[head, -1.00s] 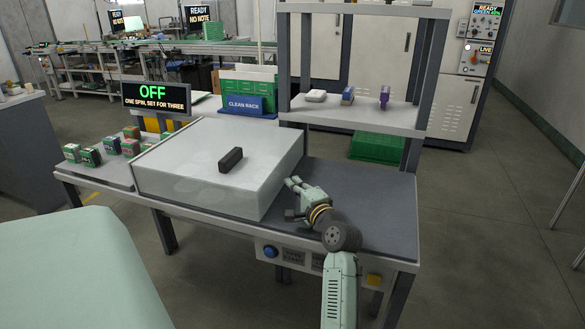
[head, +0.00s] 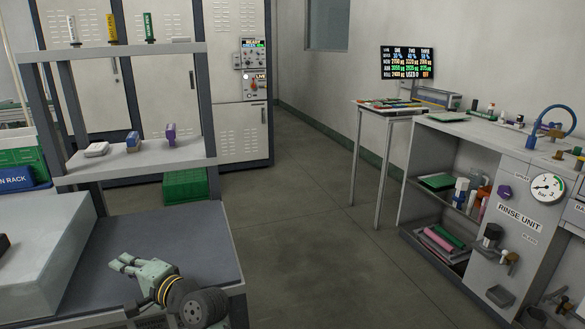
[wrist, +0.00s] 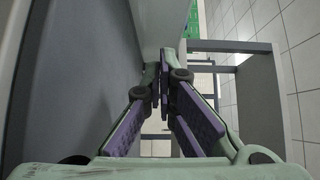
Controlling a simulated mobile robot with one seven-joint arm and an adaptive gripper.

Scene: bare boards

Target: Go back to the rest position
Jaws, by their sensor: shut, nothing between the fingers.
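My gripper (head: 122,264) shows in the head view at the lower left, over the dark top of the workbench (head: 190,240). Its green fingers with purple pads meet in the wrist view (wrist: 163,80), and nothing is between them. The fingers point toward the white box (head: 50,245) on the bench, beside its right side.
A shelf (head: 150,160) above the bench's back holds small items. A rinse unit (head: 520,215) stands at the right, with a small table (head: 385,112) and a screen (head: 407,62) behind it. The floor (head: 310,250) between bench and rinse unit is clear.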

